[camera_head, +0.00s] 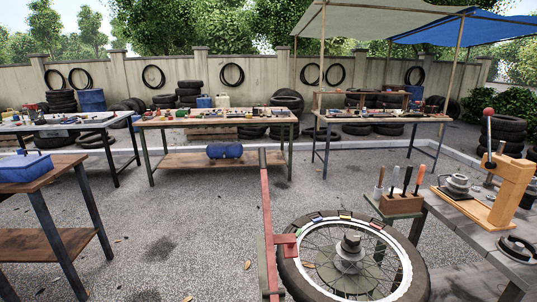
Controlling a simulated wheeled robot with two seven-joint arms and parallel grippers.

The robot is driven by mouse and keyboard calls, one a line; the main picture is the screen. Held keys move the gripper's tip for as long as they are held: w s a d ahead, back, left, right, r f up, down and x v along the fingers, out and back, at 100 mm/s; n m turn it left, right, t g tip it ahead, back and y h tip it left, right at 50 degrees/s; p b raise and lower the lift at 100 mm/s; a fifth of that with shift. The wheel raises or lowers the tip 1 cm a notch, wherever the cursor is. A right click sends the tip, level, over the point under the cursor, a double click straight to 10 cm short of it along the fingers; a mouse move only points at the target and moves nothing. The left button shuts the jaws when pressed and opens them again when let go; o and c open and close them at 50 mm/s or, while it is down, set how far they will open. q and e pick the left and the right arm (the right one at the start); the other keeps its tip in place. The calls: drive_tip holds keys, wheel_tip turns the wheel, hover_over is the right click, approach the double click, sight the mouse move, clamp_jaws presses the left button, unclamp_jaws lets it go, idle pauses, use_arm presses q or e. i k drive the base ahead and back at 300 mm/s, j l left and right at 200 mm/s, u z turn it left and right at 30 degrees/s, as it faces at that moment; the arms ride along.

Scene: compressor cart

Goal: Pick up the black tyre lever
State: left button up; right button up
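I cannot make out the black tyre lever with certainty. Whether a black one is the lever is not clear. A spoked wheel with a tyre (296,278) sits at bottom centre, with small coloured pieces along its pale rim (345,217). Neither of my grippers is in view.
A red upright post (266,215) stands beside the wheel. The right bench (465,232) carries a wooden press (510,185). A wooden table with a blue box (26,167) is at left. Three cluttered tables stand farther back. Open gravel (180,220) lies between.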

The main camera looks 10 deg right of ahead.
sight(409, 169)
drive_tip(key=z, duration=1.4)
drive_tip(key=i+l, duration=0.85)
drive_tip(key=i+l+z, duration=0.1)
drive_tip(key=i+l, duration=0.7)
drive_tip(key=i, duration=0.15)
